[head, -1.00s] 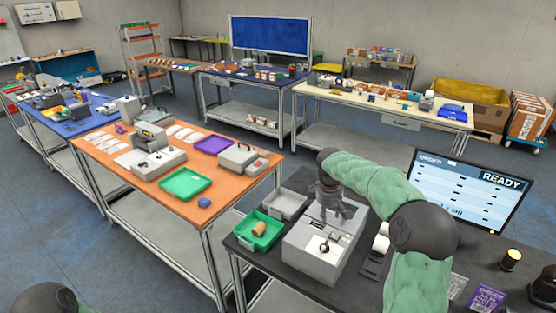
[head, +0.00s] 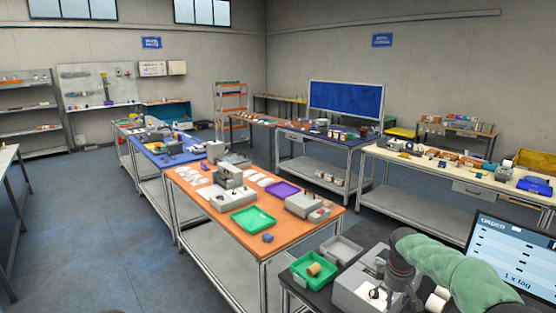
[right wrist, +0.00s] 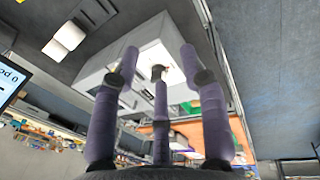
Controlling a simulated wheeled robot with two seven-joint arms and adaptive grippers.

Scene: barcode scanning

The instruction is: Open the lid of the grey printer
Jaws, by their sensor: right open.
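The grey printer (head: 352,293) is a pale box on the dark table at the lower right of the head view. A white area with a dark part shows on its top. My right gripper (head: 402,292) comes in from the right over the printer and partly hides it. In the right wrist view the three purple fingers of the gripper (right wrist: 160,62) are spread around a small dark knob on the printer (right wrist: 105,70); I cannot tell whether they touch it. Whether the lid is raised is unclear.
Beside the printer are a green tray (head: 301,279) with a brown roll (head: 314,269) and a grey tray (head: 344,246). A monitor (head: 505,255) stands at the right. An orange table (head: 200,181) with other machines lies behind to the left.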

